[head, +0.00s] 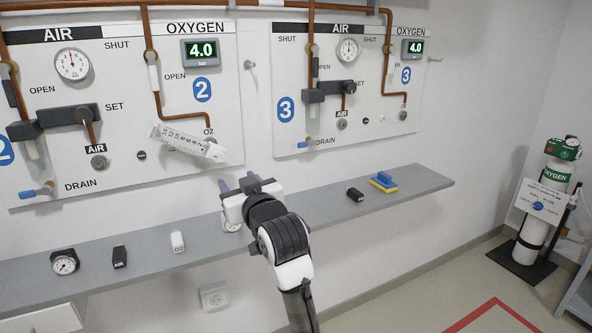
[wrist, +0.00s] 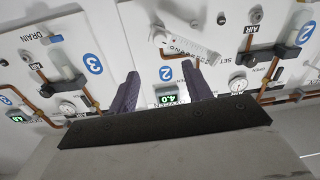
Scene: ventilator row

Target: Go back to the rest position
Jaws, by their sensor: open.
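My gripper (head: 236,184) is raised just above the grey shelf, in front of the lower edge of the wall panel marked 2. In the wrist view my gripper (wrist: 160,88) shows its two purple fingers apart, with nothing between them but the wall panel beyond. A clear flowmeter tube (head: 188,142) with printed figures sits tilted on panel 2 by the O2 outlet, just above the gripper. It also shows in the wrist view (wrist: 185,42). The gripper appears apart from it.
The shelf (head: 340,192) bears a gauge (head: 65,262), a black AIR block (head: 119,257), a white O2 block (head: 178,242), a black piece (head: 355,194) and a blue-yellow sponge (head: 383,181). An oxygen cylinder (head: 541,215) stands at right. The floor in front is clear.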

